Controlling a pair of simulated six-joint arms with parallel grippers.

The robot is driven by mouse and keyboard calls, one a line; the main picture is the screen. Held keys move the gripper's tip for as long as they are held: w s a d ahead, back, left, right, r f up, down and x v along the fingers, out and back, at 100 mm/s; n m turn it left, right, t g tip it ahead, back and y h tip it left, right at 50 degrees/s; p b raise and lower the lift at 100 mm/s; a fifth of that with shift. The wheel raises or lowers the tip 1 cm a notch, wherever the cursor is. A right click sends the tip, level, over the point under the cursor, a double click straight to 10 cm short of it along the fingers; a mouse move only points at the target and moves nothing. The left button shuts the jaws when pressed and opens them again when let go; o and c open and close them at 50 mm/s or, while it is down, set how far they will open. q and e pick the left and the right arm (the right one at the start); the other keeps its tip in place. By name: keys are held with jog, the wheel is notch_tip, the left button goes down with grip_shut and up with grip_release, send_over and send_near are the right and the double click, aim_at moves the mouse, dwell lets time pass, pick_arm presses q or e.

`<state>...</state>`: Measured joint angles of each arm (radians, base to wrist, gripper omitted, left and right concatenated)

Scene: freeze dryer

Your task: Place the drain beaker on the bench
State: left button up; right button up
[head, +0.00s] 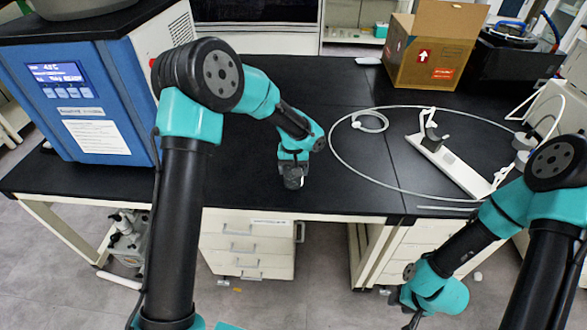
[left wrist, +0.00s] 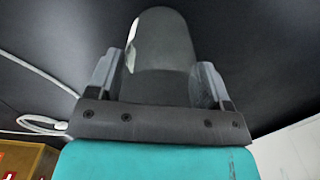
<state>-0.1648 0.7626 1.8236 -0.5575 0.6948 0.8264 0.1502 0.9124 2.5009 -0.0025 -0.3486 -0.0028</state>
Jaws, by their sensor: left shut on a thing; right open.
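My left gripper (head: 293,182) points down over the black bench (head: 235,175), near its front edge. In the left wrist view, the left gripper (left wrist: 160,88) is shut on the drain beaker (left wrist: 162,45), a smooth grey, rounded vessel between the two fingers. In the head view the beaker is mostly hidden by the gripper and hard to make out. I cannot tell whether it touches the bench top. My right gripper (head: 403,305) is open, low in front of the bench, partly hidden by its own arm.
A blue freeze dryer (head: 95,110) stands at the bench's left. A clear tube loop (head: 345,160) and a white stand (head: 450,160) lie to the right. A cardboard box (head: 425,55) sits at the back. The bench between dryer and tube is clear.

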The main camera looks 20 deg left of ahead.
pick_arm(q)
jog(key=shift+f, duration=0.2)
jog(key=o, duration=0.9)
jog(key=shift+o, duration=0.2)
jog(key=shift+r, duration=0.1)
notch_tip(320, 180, up, 12)
jog(key=shift+o, duration=0.2)
